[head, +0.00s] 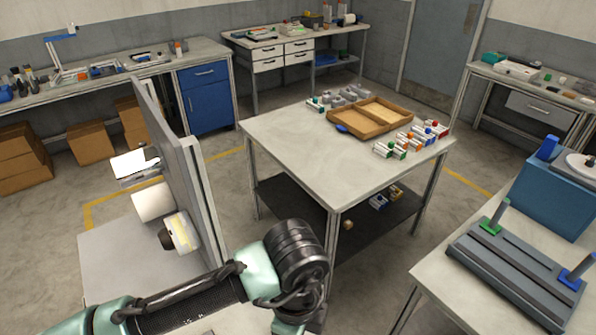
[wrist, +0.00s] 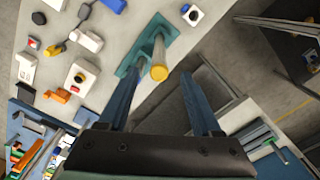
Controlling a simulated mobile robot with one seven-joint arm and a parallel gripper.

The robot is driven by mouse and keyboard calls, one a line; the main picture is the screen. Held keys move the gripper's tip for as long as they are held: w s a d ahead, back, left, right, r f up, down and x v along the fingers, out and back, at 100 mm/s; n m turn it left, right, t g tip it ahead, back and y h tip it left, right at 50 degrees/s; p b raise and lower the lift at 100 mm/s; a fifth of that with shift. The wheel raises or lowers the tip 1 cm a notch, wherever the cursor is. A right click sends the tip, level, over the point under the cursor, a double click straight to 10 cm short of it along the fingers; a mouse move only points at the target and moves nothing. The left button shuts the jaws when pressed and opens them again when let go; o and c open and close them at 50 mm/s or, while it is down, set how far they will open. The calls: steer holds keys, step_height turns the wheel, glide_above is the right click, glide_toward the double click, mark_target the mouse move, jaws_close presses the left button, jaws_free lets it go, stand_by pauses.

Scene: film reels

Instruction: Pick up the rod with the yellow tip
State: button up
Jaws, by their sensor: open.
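The rod with the yellow tip (wrist: 159,72) shows in the wrist view just above the middle, its round yellow end facing the camera. Its shaft runs up toward a teal base plate (wrist: 172,31) on a pale tabletop. My gripper (wrist: 162,80) is open, one dark blue finger on each side. The yellow tip appears between the fingers, closer to the left one; I cannot tell whether they touch. In the head view my arm reaches in from the bottom, and the fingers and this rod are not clearly visible there.
Several small white, orange and blue parts lie left of the rod, including a white block with a yellow button (wrist: 82,76). A white block with a dark button (wrist: 193,15) is close to the plate. The central table (head: 300,150) has a clear front half and an open wooden case (head: 350,124).

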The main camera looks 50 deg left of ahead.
steer(key=shift+w+f, duration=0.1)
steer(key=shift+f, duration=0.65)
steer(key=shift+d+f+p, duration=0.15)
steer(key=shift+f+p, duration=1.05)
steer(key=shift+f, duration=1.4)
jaws_close()
